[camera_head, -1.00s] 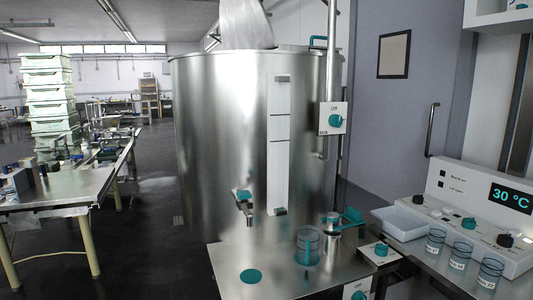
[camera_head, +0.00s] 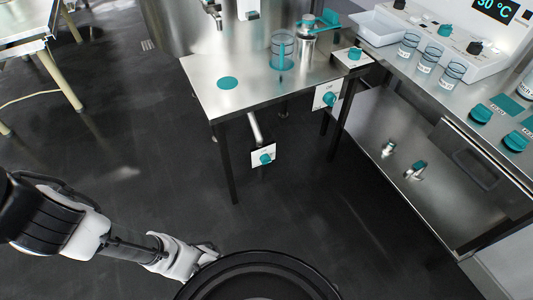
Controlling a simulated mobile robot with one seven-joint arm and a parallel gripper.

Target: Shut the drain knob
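Below the small steel table hangs a pipe with a white plate and a teal knob (camera_head: 265,159) at its lower end; this looks like the drain knob, but its label is too small to read. A second teal knob on a white plate (camera_head: 328,98) sits at the table's right front corner. My gripper (camera_head: 208,250) is at the lower left, low over the floor, well below and left of the hanging knob and touching nothing visible. Its fingers are too small and partly hidden to tell whether they are open.
The steel table (camera_head: 215,98) bears a clear beaker (camera_head: 282,50) and a teal disc (camera_head: 228,83). Its dark leg (camera_head: 226,165) stands left of the hanging knob. The steel vat (camera_head: 185,30) is behind. A long counter (camera_head: 385,55) lines the right. Dark floor (camera_head: 150,130) lies open in front.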

